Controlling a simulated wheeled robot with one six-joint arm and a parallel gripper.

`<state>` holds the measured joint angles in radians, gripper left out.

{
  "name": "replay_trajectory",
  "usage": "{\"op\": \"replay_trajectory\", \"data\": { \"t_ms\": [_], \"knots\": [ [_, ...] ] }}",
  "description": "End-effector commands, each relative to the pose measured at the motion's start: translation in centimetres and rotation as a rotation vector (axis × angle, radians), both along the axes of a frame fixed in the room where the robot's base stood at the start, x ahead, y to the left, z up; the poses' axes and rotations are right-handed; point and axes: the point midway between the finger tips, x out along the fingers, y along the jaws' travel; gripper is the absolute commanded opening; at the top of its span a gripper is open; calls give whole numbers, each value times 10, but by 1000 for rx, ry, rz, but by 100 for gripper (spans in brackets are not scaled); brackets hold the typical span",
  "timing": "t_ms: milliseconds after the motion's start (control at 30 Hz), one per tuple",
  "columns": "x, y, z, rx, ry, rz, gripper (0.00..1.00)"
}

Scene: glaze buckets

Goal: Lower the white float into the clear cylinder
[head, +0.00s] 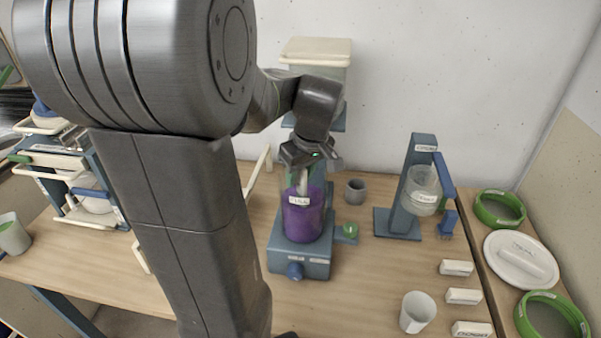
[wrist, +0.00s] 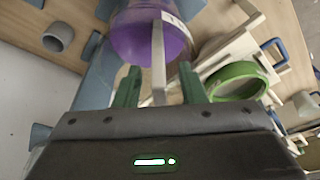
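The clear cylinder (head: 318,190) stands upright on a blue base and holds purple liquid; its purple part also shows in the wrist view (wrist: 145,40). The white float's pale stem (head: 303,181) shows at the cylinder's upper part, above the purple. In the wrist view the stem (wrist: 158,60) runs between my green fingertips, with a gap on each side. My gripper (head: 308,157) is just above the cylinder's mouth; in the wrist view (wrist: 160,85) its fingers are apart, around the stem without visible contact. The float's lower body is hidden.
A blue stand with a clear vessel (head: 423,190) is to the right, with a grey cup (head: 356,191) between. A white cup (head: 418,312), white blocks (head: 464,296) and green rings (head: 499,208) lie farther right. A rack (head: 70,175) stands at left.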

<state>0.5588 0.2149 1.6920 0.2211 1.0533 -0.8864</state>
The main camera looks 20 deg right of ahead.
Motion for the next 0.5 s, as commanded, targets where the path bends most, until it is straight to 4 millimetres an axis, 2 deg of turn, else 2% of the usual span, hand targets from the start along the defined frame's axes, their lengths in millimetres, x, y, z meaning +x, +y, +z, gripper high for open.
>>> {"op": "replay_trajectory", "data": {
  "t_ms": [267, 367, 500],
  "knots": [
    [0, 0, 2, -1, -1, 0, 36],
    [-2, -1, 10, -1, -2, -1, 36],
    [-9, -3, 34, -3, -5, -2, 36]
  ]
}}
